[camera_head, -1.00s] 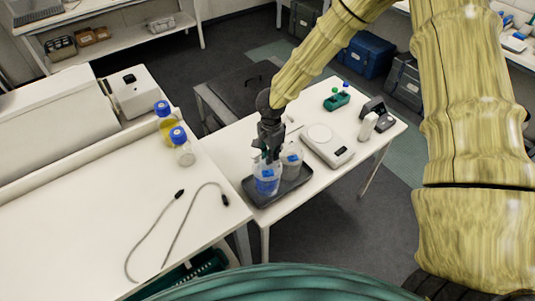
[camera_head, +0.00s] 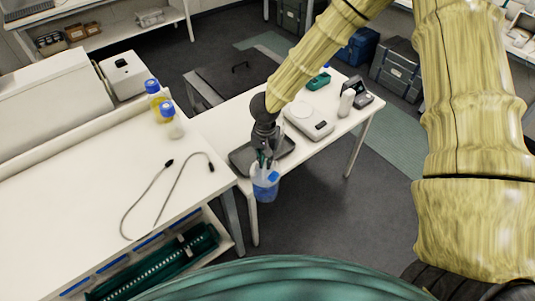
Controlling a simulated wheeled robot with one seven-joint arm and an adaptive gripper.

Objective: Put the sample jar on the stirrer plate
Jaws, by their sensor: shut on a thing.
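My gripper (camera_head: 264,158) is shut on a clear container with a blue patch (camera_head: 265,182), apparently the sample jar. It hangs roughly upright, at the near edge of the small table in the picture. A white device with a round plate on top (camera_head: 309,119) stands on the small table, right of and beyond my gripper. It may be the stirrer plate or a balance; I cannot tell. A white box-shaped device (camera_head: 128,76) is on the left bench. The fingertips are small and partly hidden.
A dark tray (camera_head: 243,161) lies behind my gripper on the small table. A white bottle (camera_head: 346,102), a dark device (camera_head: 365,92) and a green rack (camera_head: 318,81) stand farther right. Two blue-capped bottles (camera_head: 154,98) and a cable (camera_head: 140,203) are on the left bench.

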